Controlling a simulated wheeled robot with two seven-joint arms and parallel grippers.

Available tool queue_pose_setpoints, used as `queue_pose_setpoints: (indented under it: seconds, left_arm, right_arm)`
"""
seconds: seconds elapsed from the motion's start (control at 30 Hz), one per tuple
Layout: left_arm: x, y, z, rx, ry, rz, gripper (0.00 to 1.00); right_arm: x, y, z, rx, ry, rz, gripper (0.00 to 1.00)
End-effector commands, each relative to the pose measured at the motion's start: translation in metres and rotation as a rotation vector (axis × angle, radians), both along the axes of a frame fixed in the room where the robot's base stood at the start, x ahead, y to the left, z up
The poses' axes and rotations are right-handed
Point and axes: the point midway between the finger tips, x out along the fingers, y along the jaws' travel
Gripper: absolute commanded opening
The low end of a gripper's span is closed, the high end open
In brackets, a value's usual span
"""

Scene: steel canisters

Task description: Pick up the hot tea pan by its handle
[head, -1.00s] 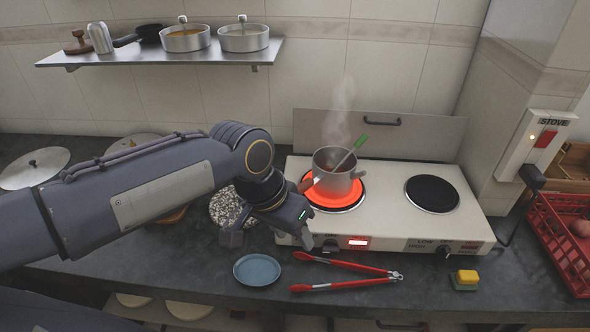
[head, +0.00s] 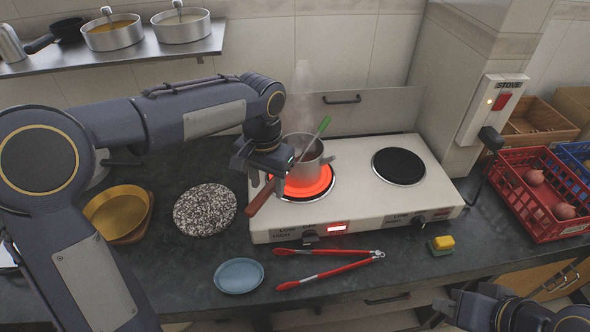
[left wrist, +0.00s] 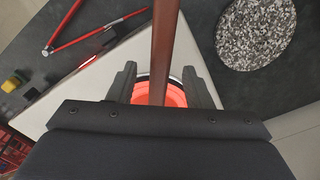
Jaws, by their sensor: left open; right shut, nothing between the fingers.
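The steaming steel pan (head: 308,174) stands on the glowing red left burner (head: 318,190) of the stove, with a green-handled utensil (head: 324,124) leaning in it. Its brown handle (head: 259,199) points to the front left. My left gripper (head: 267,178) is open above the handle, close to the pan. In the left wrist view the handle (left wrist: 165,40) runs between the two open fingers (left wrist: 160,82), with gaps visible on both sides; the pan body is hidden there. My right gripper (head: 442,308) is shut and empty at the lower right, away from the stove.
Red tongs (head: 325,272), a blue plate (head: 238,276) and a yellow sponge (head: 442,243) lie before the stove. A speckled round board (head: 205,209) is left of it. The right burner (head: 399,166) is bare. A red crate (head: 533,208) stands at the right.

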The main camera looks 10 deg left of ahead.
Motion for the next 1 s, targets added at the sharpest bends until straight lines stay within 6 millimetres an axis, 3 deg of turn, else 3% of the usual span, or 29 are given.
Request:
queue_pose_setpoints:
  seconds: [0.17,0.43,0.77,1.0]
  left_arm:
    - [0.0,0.001,-0.02,0.001,0.001,0.0,0.45]
    - [0.0,0.0,-0.022,0.0,-0.001,0.0,0.44]
    - [0.0,0.0,-0.021,0.0,-0.001,0.0,0.01]
    - [0.0,0.0,-0.021,0.0,-0.001,0.0,0.0]
  right_arm:
    - [0.0,0.0,0.001,0.0,0.0,0.0,0.0]
    - [0.0,0.0,0.0,0.0,0.0,0.0,0.0]
    - [0.0,0.0,0.0,0.0,0.0,0.0,0.0]
    - [0.0,0.0,0.0,0.0,0.0,0.0,0.0]
